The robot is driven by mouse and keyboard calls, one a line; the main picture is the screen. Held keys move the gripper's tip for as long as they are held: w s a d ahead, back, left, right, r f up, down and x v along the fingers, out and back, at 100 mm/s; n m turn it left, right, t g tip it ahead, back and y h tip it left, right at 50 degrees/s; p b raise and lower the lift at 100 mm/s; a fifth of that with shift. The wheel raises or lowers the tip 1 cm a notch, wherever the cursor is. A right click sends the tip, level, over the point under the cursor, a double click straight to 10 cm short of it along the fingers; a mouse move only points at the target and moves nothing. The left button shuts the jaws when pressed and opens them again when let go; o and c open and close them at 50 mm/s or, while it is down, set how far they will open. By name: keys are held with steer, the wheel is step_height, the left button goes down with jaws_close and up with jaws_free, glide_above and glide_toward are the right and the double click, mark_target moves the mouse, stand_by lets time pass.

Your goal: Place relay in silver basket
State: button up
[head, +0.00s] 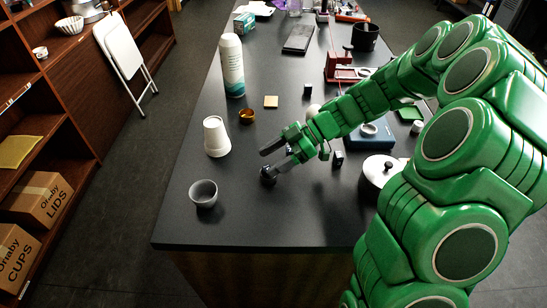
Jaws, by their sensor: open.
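A small silver-grey bowl-shaped basket (204,193) stands at the near left of the dark counter. My gripper (267,162) is open, to the right of and beyond the basket, low over the counter with its fingers pointing left. A small dark object (268,175) shows at the lower fingertip; I cannot tell if it touches the finger or lies between the fingers. A small black block with a pale mark (338,158) stands right of my gripper, and another black block (307,89) lies farther back. I cannot tell which of these is the relay.
White stacked cups (216,137), a small gold basket (246,116) and a tall white bottle (232,65) stand on the left side. A lidded white pot (380,170) is at right, partly behind my arm. The front middle of the counter (265,220) is clear.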

step_height(320, 180, up, 7)
stand_by(0.8)
steer(key=s+d+r+m+h, duration=0.1)
steer(key=s+d+m+h, duration=0.2)
steer(key=s, duration=0.5)
steer(key=s+d+r+m+h, duration=0.1)
steer(key=s+r+m+h, duration=0.15)
steer(key=s+m, duration=0.4)
steer(key=s+d+f+m+t+h, duration=0.1)
steer(key=s+d+m+t+h, duration=0.1)
steer(key=s+d+m+h, duration=0.4)
steer(key=s+d+m, duration=0.5)
steer(key=s+m, duration=0.1)
steer(key=s, duration=0.2)
steer(key=shift+d, duration=0.35)
